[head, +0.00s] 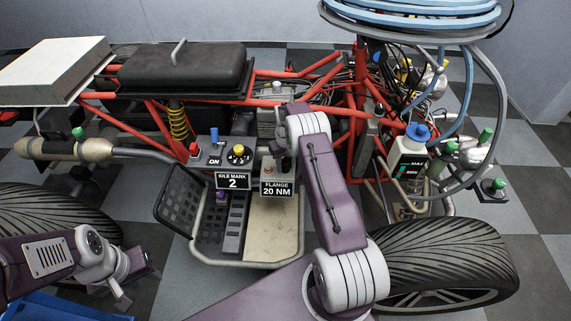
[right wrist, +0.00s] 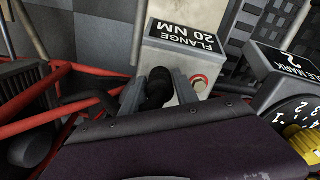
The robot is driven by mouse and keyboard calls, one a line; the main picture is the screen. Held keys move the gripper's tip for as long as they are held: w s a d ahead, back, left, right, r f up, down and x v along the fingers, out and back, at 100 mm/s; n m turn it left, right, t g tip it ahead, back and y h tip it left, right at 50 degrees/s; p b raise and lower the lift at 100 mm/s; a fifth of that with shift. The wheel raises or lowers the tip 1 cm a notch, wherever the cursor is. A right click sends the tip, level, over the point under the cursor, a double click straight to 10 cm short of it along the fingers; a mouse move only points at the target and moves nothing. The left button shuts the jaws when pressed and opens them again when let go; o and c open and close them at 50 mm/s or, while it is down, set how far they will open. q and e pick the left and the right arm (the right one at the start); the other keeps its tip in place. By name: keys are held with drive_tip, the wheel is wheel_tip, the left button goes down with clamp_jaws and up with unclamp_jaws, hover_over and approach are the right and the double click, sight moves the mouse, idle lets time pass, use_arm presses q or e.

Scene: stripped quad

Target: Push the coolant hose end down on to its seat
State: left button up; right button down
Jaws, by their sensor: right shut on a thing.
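A seat under the hose end cannot be made out; the fingers and my wrist hide that spot. My left gripper (head: 138,283) is open and empty at the lower left, away from the frame.
A red-ringed round fitting (right wrist: 199,83) is on the pale box, right of the fingers. Red frame tubes (right wrist: 70,105) run close on the left. A yellow dial (right wrist: 304,138) is at the lower right. A blue-capped bottle (head: 413,150) stands right of my right arm.

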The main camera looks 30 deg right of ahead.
sight(285, 162)
drive_tip(key=c, duration=0.9)
unclamp_jaws()
drive_tip(key=shift+f, duration=0.1)
drive_tip(key=shift+o, duration=0.2)
wheel_tip(285, 162, up, 9)
drive_tip(key=p, duration=0.3)
drive_tip(key=shift+a, duration=0.1)
